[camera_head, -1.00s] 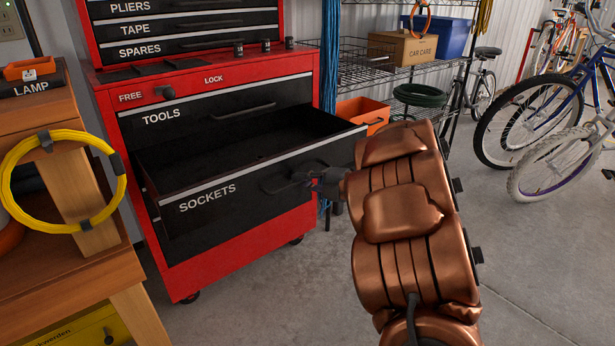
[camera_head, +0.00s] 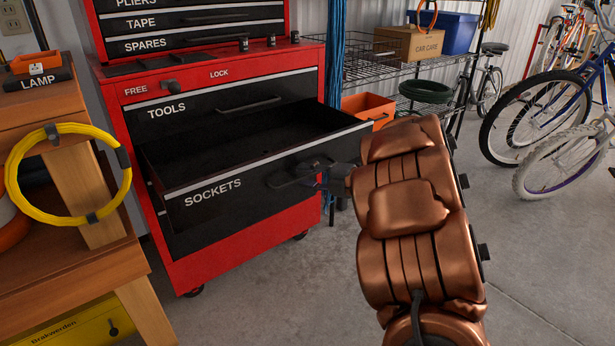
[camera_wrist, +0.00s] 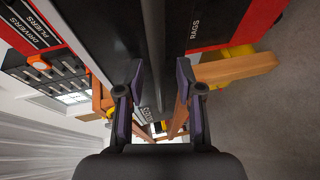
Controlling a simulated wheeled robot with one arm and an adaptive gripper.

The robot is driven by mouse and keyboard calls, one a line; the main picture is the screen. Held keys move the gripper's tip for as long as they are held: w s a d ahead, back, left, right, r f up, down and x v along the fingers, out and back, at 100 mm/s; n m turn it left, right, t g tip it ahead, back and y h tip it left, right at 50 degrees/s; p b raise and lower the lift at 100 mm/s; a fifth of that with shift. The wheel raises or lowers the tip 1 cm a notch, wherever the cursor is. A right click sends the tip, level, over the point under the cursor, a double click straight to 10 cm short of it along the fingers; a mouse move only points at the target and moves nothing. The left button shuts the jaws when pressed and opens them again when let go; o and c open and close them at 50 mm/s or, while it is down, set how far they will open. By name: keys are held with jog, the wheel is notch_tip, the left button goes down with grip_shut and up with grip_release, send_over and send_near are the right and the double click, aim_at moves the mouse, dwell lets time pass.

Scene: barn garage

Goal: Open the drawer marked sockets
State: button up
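The black drawer marked SOCKETS (camera_head: 225,205) is pulled well out of the red tool cabinet (camera_head: 240,248). Its inside looks dark and empty. The dark drawer handle (camera_head: 290,178) is on the right part of its front. My gripper (camera_head: 325,178) is at the right end of this handle, small and partly hidden by my copper-coloured arm. In the wrist view, my gripper's two fingers (camera_wrist: 160,85) stand apart with a dark bar between them, a gap showing on the right side. I cannot tell whether either finger touches the bar.
The TOOLS drawer (camera_head: 205,107) above is shut. A wooden bench (camera_head: 60,245) with a yellow hose coil (camera_head: 20,207) stands close at left. Wire shelving (camera_head: 372,75) and bicycles (camera_head: 540,120) are behind at right. Floor (camera_head: 540,260) at right is clear.

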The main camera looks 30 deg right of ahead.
jog(key=v, duration=1.2)
jog(key=shift+w, duration=0.1)
dwell(0.4)
